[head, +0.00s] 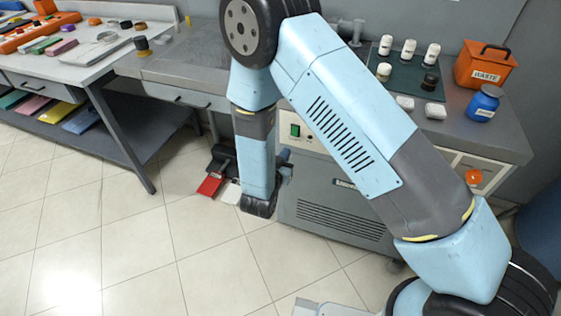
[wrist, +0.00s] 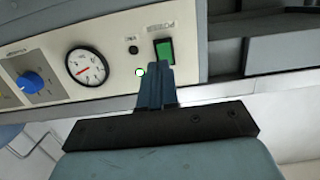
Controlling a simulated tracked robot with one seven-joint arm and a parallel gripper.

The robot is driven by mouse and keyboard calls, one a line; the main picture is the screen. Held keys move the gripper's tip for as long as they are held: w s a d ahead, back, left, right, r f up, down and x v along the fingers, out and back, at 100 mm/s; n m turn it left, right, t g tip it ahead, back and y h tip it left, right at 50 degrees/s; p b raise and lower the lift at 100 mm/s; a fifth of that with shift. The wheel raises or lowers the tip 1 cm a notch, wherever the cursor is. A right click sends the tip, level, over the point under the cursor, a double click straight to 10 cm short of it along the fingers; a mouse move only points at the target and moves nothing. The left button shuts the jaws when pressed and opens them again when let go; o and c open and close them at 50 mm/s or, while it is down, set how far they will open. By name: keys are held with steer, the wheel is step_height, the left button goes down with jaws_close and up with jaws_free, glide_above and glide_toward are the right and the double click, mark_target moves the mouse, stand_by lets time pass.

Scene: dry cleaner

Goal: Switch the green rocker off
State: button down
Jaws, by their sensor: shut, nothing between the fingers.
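The green rocker (wrist: 164,50) is a small rectangle in a dark frame on a pale control panel (wrist: 115,52). In the head view the rocker (head: 295,130) shows on the front of the grey machine, just right of my hanging forearm. My gripper (wrist: 156,70) is shut and empty. Its fingertips are just below the rocker in the wrist view and overlap its lower edge or come close to it. I cannot tell whether they touch it. Which way the rocker is tipped is not clear.
The panel also holds a dial gauge (wrist: 87,67), a blue knob (wrist: 30,82), a small dark button (wrist: 133,49) and a small round lamp (wrist: 140,72). A red pedal (head: 209,185) is on the floor left of the machine. The tiled floor in front is clear.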

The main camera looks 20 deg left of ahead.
mark_target(296, 136)
steer(key=w, duration=0.5)
steer(key=w+f, duration=0.1)
steer(key=w, duration=0.2)
steer(key=shift+d+f, duration=0.1)
steer(key=shift+d, duration=0.2)
steer(key=shift+w, duration=0.1)
steer(key=shift+w, duration=0.15)
steer(key=shift+f, duration=0.1)
steer(key=shift+s+f, duration=0.1)
steer(key=shift+s, duration=0.3)
steer(key=s+a+f, duration=0.1)
steer(key=s+f, duration=0.1)
steer(key=s, duration=1.1)
